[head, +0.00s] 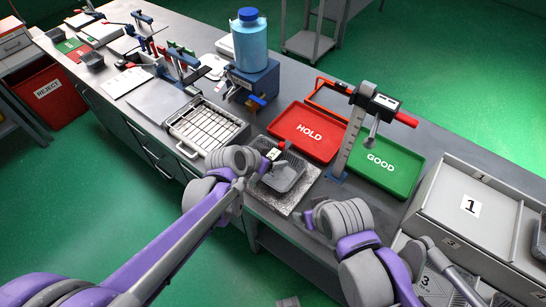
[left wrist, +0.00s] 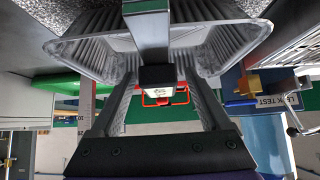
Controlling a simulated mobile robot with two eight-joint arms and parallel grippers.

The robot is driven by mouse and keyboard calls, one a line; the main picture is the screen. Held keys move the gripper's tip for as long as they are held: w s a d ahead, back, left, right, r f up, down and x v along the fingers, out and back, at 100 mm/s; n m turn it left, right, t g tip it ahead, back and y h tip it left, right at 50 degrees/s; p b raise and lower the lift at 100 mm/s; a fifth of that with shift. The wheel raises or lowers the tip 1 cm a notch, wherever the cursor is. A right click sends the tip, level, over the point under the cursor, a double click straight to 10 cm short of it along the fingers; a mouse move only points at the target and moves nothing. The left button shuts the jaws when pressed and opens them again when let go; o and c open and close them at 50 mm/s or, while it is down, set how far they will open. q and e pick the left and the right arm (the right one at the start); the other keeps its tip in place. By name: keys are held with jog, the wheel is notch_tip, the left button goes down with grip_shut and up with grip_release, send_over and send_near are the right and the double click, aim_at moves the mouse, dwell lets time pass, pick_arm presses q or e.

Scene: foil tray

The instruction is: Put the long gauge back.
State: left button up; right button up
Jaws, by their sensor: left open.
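A pale foil tray (head: 284,174) with ribbed walls sits on a speckled slab (head: 300,196) at the bench's front edge. It also fills the top of the left wrist view (left wrist: 85,55). A gauge (head: 273,153) with a pale display and red end stands at the tray. Its metal bar (left wrist: 150,30) runs between my fingers in the left wrist view. My left gripper (left wrist: 158,84) is open around the gauge, its fingers apart on either side. A taller gauge (head: 355,130) stands upright on the right. My right gripper (head: 309,219) is mostly hidden by its wrist.
A red HOLD tray (head: 290,120) and a green GOOD tray (head: 399,178) lie behind. The slab's right side is clear.

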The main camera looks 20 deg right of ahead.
pick_arm(q)
jog(key=shift+w+d+f, duration=0.2)
jog(key=shift+d+f, duration=0.15)
jog(key=shift+f, duration=0.05)
grip_shut()
